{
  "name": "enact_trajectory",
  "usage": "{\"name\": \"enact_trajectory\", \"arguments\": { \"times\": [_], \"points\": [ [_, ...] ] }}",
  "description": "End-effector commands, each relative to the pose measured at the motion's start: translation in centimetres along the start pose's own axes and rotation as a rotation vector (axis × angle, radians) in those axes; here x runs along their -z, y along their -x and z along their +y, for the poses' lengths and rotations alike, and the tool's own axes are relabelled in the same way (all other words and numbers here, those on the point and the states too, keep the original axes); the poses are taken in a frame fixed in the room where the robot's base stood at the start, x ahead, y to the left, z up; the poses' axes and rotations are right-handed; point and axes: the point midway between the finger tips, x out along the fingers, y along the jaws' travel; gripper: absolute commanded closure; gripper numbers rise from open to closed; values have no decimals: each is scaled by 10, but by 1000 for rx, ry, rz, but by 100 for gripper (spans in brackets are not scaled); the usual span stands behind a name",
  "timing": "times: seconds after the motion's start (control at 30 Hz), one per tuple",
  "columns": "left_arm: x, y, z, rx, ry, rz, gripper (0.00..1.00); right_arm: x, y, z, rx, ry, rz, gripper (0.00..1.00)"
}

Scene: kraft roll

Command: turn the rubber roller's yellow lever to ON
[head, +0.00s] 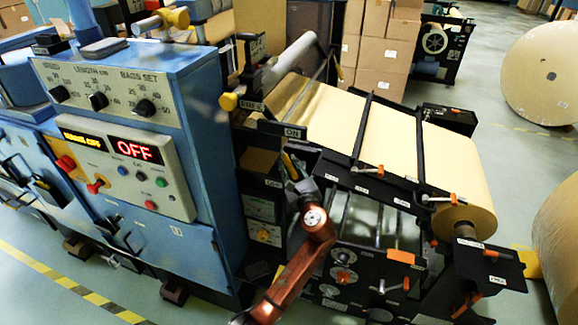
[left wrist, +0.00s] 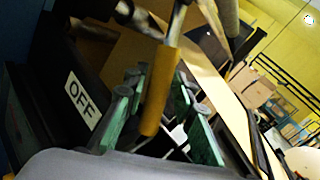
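The yellow lever (left wrist: 158,92) shows in the left wrist view as a yellow handle on a metal rod. A white OFF label (left wrist: 82,99) is on the dark panel left of it. My left gripper (left wrist: 162,82) has its green fingers on either side of the handle, with a narrow dark gap on the right side. It looks open around the handle; contact is hard to judge. In the head view my left gripper (head: 290,168) is at the roller frame's near side, mostly hiding the lever. An ON label (head: 293,132) is just above it. My right gripper is not in view.
The blue control cabinet (head: 195,110) with a red OFF display (head: 136,149) stands close on the left. The kraft paper web (head: 340,120) runs down to a roll (head: 465,200) on the right. Orange-handled clamps (head: 440,198) stick out along the black frame. Cardboard boxes (head: 385,50) stand behind.

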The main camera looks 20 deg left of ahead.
Motion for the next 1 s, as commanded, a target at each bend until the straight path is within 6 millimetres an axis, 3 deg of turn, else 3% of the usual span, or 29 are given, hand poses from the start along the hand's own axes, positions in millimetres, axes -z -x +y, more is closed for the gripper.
{"name": "enact_trajectory", "arguments": {
  "times": [0.27,0.63,1.0],
  "points": [
    [-1,-2,1,-1,1,0,76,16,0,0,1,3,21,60],
    [0,-2,1,-1,1,0,100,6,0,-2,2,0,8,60],
    [0,-1,1,-1,1,1,100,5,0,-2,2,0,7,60]
  ]
}}
